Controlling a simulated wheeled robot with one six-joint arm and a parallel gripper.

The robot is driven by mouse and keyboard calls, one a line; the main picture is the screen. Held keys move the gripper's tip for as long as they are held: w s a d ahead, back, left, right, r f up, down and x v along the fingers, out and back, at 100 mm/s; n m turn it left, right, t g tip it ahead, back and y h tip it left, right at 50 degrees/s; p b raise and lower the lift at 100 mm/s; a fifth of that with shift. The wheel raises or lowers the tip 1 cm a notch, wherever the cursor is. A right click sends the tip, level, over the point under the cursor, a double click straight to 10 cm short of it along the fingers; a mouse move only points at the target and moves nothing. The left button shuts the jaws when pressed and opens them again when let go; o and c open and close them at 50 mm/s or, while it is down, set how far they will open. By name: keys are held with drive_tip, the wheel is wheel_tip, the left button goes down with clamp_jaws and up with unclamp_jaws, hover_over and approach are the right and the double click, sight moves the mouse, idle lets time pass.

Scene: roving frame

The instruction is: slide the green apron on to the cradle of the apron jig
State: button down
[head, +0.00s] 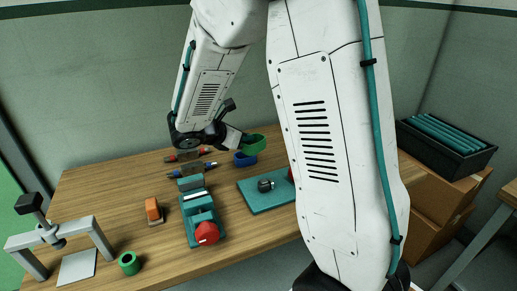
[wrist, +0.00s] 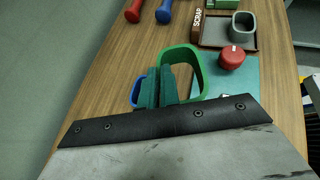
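A green open loop-shaped piece, which I take for the green apron (head: 255,146), is at my gripper (head: 238,140). It also shows in the wrist view (wrist: 196,62). My gripper's two teal fingers (wrist: 159,88) close on its left wall, and it appears held above the table. A blue loop piece (head: 245,159) is just below, partly hidden behind the fingers in the wrist view (wrist: 136,93). A teal plate (head: 262,201) with a dark round part and a red knob (wrist: 232,57) lies to the right. I cannot tell which fixture is the apron jig; no cradle shows clearly.
A teal fixture with a red knob (head: 206,233), an orange block (head: 153,210), a green ring (head: 129,263) and a grey gantry stand (head: 100,238) stand on the table. A brown SCRAP tray (wrist: 207,42) is beyond the plate.

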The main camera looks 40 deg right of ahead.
sight(258, 149)
drive_tip(key=s+m+g, duration=0.1)
drive_tip(key=s, duration=0.1)
drive_tip(key=s+m+g, duration=0.2)
drive_tip(key=s, duration=0.1)
drive_tip(key=s+m+g, duration=0.1)
drive_tip(key=s, duration=0.1)
drive_tip(key=shift+s+a, duration=0.3)
drive_tip(key=shift+s, duration=0.05)
drive_tip(key=shift+w+a+f, duration=0.1)
drive_tip(key=shift+a, duration=0.05)
drive_tip(key=shift+f, duration=2.4)
drive_tip(key=shift+f, duration=0.15)
drive_tip(key=shift+f, duration=1.35)
drive_tip(key=shift+f, duration=0.1)
